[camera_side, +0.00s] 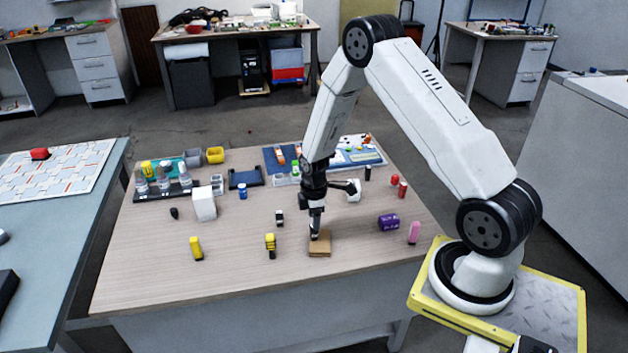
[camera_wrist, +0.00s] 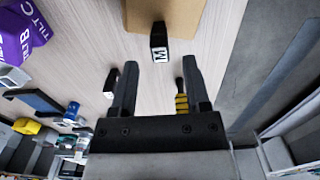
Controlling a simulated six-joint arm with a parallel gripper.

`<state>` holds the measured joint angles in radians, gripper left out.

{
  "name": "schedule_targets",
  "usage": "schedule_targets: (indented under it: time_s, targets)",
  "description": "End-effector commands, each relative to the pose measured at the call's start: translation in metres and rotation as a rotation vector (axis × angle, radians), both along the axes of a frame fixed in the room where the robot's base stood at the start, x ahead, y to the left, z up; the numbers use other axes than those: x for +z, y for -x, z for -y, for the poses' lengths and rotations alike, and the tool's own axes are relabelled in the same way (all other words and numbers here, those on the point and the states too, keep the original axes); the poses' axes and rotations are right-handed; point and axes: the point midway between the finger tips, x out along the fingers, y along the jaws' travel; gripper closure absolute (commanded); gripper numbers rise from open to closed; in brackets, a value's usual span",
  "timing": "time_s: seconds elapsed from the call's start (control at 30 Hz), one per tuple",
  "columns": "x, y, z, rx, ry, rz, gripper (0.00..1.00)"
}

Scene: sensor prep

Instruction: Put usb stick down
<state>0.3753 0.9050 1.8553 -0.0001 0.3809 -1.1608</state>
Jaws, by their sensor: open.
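A small black block with a white "M" label (camera_wrist: 159,42), which I take to be the usb stick, is at the edge of a flat brown block (camera_wrist: 178,15) in the wrist view. My gripper (camera_wrist: 160,65) is open, and the black piece lies between and just beyond its fingertips, with gaps on both sides. In the side view my gripper (camera_side: 316,232) is low over the brown block (camera_side: 319,250), and the black piece is hard to separate from the dark fingers. I cannot tell whether it rests fully on the block.
A yellow-and-black striped piece (camera_side: 270,245) and a small black-and-white piece (camera_side: 279,217) stand to the left. A purple block (camera_side: 388,221) and a pink piece (camera_side: 414,232) are to the right. The front table edge is close.

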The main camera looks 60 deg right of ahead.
Motion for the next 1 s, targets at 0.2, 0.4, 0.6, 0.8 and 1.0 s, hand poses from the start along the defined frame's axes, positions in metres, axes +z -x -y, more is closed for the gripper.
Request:
schedule_targets:
  time_s: [0.2,0.4,0.6,0.8,1.0]
  targets:
    - [0.030,-0.001,0.000,0.000,0.001,0.002,0.40]
    - [0.051,0.000,0.000,0.000,0.001,0.001,0.40]
    - [0.060,0.000,0.000,0.000,0.000,0.000,0.40]
    - [0.062,0.000,0.000,0.000,0.000,0.000,0.40]
    - [0.062,0.000,0.000,0.000,0.000,0.000,0.40]
